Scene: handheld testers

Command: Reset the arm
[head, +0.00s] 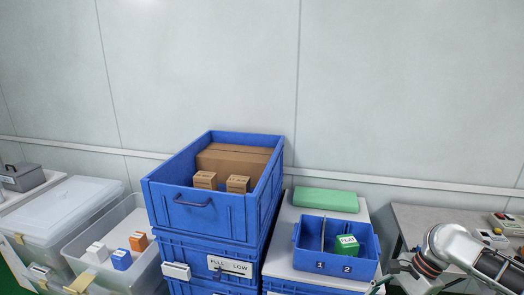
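My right arm (470,257) comes in from the right edge over the grey table. Dark parts at its lower left end (398,268) sit beside the right side of the small blue bin; I cannot make out the fingers or whether they are open or shut. My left arm and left gripper are not in view.
Stacked blue crates (205,215) stand in the middle, with brown cartons (205,180) in the top one. A green slab (326,200) lies behind the small bin. A clear tub (75,250) with small boxes is at left. Handheld testers (507,222) lie at far right.

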